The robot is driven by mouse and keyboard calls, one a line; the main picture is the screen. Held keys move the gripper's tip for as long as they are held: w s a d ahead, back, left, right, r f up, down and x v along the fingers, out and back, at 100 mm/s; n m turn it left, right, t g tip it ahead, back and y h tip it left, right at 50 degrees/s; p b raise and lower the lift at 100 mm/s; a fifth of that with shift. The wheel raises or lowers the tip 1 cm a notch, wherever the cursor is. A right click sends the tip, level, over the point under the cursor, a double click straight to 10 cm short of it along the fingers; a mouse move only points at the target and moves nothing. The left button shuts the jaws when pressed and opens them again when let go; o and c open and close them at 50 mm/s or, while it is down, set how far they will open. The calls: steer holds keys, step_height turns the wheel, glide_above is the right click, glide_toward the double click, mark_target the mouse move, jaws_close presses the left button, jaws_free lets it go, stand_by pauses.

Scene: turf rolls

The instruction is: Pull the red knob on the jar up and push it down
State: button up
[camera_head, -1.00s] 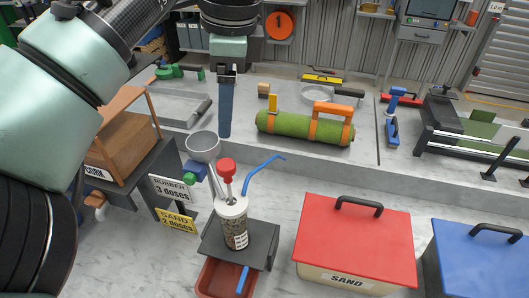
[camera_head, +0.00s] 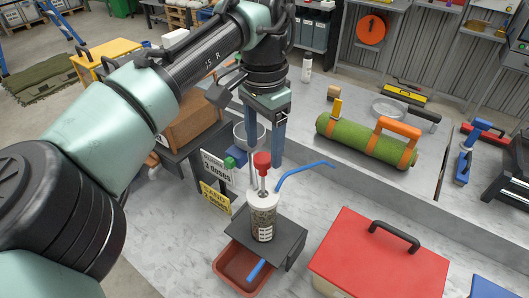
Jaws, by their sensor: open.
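The jar (camera_head: 263,219) is a clear cylinder of dark grains with a white lid and a printed label. It stands upright on a small dark stand. Its red knob (camera_head: 262,158) sits on top of a thin metal rod rising from the lid. My gripper (camera_head: 264,156) points down at the knob. Its two blue fingers are apart, one on each side behind or around the knob; I cannot tell the exact depth. No contact with the knob is clear.
A blue bent lever (camera_head: 305,173) reaches right from the jar. A red-brown tray (camera_head: 236,270) lies under the dark stand (camera_head: 285,238). A grey funnel bowl (camera_head: 241,135) is behind. A red-lidded box (camera_head: 380,255) stands right. A green turf roll (camera_head: 355,142) lies on the bench.

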mark_target(264, 156)
steer(key=shift+f, duration=1.8)
jaws_close()
